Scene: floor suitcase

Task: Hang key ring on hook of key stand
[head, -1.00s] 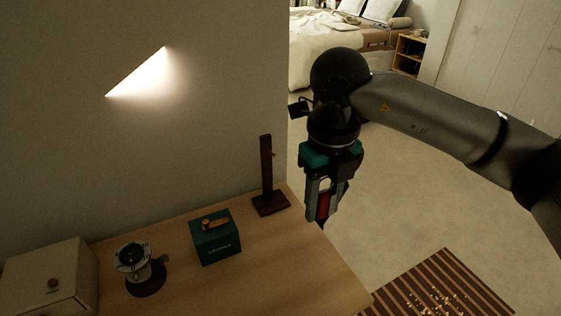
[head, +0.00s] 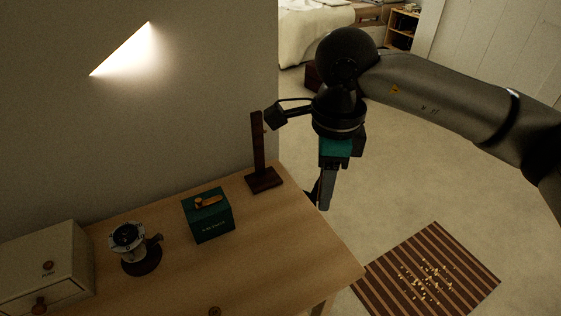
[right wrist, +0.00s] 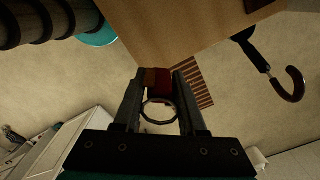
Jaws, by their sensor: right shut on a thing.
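The key stand (head: 258,143) is a dark wooden post on a square base, with a small hook near its top. It stands upright at the desk's back right corner. My right gripper (head: 325,200) points down just right of the desk edge, lower than the hook and apart from the stand. In the right wrist view it (right wrist: 159,76) is shut on the key ring (right wrist: 160,118), a metal loop with a red-brown tag (right wrist: 158,80) between the fingers. In the head view the key ring is hidden. My left gripper is not in view.
On the desk (head: 280,245) stand a green box (head: 210,218), a round dark-based device (head: 135,250) and a pale drawer box (head: 45,265). A striped mat (head: 430,275) lies on the floor. An umbrella-like hooked handle (right wrist: 294,84) shows in the wrist view.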

